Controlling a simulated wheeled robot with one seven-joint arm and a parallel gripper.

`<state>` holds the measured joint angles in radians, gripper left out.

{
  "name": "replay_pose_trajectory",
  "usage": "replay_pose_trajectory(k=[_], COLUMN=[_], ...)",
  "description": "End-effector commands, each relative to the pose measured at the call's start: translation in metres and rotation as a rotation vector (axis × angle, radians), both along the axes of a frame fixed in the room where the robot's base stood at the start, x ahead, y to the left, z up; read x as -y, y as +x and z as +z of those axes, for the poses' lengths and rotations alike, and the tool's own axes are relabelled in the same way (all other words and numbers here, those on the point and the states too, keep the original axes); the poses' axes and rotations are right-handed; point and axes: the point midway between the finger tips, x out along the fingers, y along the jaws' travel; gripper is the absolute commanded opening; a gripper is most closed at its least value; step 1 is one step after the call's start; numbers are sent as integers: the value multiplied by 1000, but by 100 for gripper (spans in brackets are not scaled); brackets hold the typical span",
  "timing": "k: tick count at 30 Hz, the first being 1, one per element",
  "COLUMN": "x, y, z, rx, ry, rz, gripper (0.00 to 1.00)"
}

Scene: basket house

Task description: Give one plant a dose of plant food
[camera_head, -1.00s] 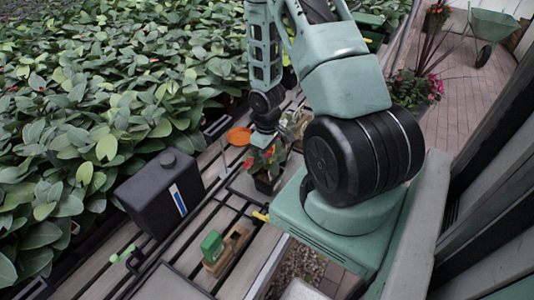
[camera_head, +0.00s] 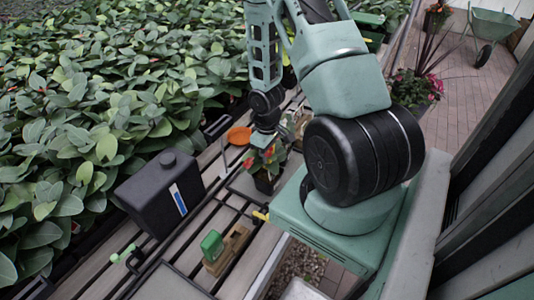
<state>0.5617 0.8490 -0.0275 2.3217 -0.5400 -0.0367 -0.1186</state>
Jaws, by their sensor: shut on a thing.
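My gripper (camera_head: 264,140) points down over the bench, right at the top of a small potted plant with red flowers (camera_head: 268,160). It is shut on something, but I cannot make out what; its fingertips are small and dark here. The plant's black pot (camera_head: 266,184) is near a grey tray on the slatted bench. A black canister (camera_head: 158,198) with a cap and a blue and white label stands at the left of the bench. No plant food is clearly readable on any label.
A green block-like thing in a wooden holder (camera_head: 228,250), a green-handled tool (camera_head: 121,254) and an orange dish (camera_head: 238,136) are on the bench. Dense leafy plants (camera_head: 100,100) fill the left. A wheelbarrow (camera_head: 494,27) stands on the brick path.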

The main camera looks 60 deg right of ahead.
Motion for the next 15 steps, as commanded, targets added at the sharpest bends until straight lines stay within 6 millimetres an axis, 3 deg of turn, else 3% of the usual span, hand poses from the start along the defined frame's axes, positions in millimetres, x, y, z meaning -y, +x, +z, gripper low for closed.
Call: replay_pose_trajectory(k=[5,15], x=[-1,0], y=[-1,0], z=[1,27], rx=[-2,-1], ry=[2,1], rz=[0,0], gripper=[14,14])
